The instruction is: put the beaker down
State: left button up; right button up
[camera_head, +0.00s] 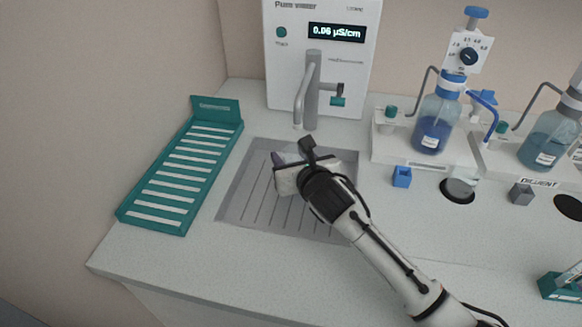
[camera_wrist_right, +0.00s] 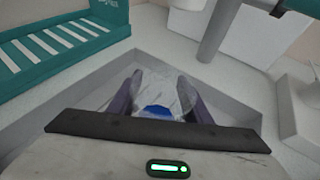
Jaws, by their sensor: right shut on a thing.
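The clear, see-through beaker (camera_wrist_right: 168,88) shows in the right wrist view between the two purple fingers of my right gripper (camera_wrist_right: 158,98). The gripper is shut on it. A blue patch shows at the beaker's near side. In the head view my right gripper (camera_head: 284,160) is over the grey grooved drain tray (camera_head: 240,200), below and in front of the tap (camera_head: 311,95). There the gripper body hides most or all of the beaker. I cannot tell whether its base touches the tray. My left gripper is not in view.
A white water unit (camera_head: 350,60) stands behind the tray. A teal slotted rack (camera_head: 180,170) is on the left. The counter front (camera_head: 190,255) is clear.

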jog(key=shift+f, duration=1.5)
jog(key=shift+f, duration=0.2)
jog(key=o, duration=1.1)
jog(key=shift+r, duration=0.1)
jog(key=shift+s+r, duration=0.1)
jog(key=shift+r, duration=0.05)
jog(key=p+v, duration=0.1)
jog(key=v, duration=1.1)
